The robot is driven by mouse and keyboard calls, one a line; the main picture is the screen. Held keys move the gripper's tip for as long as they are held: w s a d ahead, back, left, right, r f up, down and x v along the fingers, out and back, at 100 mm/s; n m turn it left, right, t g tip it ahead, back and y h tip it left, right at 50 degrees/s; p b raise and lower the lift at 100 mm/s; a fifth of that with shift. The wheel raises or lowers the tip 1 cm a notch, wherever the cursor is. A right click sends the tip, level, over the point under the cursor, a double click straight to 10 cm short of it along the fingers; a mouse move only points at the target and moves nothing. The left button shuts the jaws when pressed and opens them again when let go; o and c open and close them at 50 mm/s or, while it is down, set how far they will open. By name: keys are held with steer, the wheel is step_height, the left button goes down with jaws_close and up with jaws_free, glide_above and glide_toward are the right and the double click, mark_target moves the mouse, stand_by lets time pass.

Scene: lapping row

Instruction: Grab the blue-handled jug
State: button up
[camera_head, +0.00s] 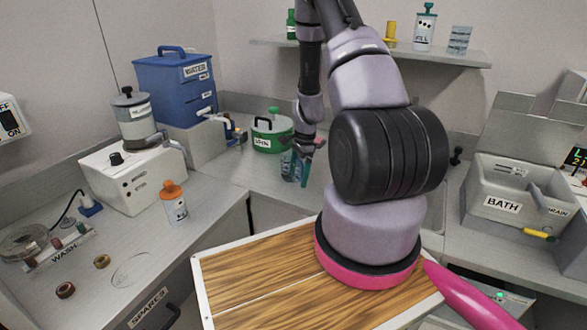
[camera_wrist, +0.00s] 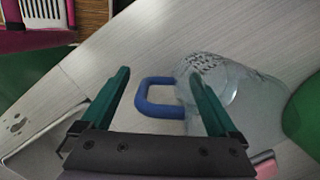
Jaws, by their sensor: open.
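The clear jug (camera_wrist: 245,100) with a blue handle (camera_wrist: 140,98) stands on the grey counter. In the wrist view, the handle lies between the two green fingers of my gripper (camera_wrist: 159,76), and the jug's body is to the right, partly behind the right finger. My gripper is open and holds nothing. In the head view, the jug (camera_head: 290,166) is at the back counter, partly hidden by my gripper (camera_head: 306,168). I cannot tell whether the fingers are level with the handle or above it.
A green pot (camera_head: 270,135) stands just behind the jug. A blue water tank (camera_head: 178,88) and a white machine (camera_head: 130,178) are to the left. An orange-capped bottle (camera_head: 174,203) stands on the left counter. A grey bath (camera_head: 505,200) is at the right.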

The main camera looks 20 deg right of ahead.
jaws_close()
steer(key=shift+r, duration=0.2)
steer(key=shift+r, duration=4.8)
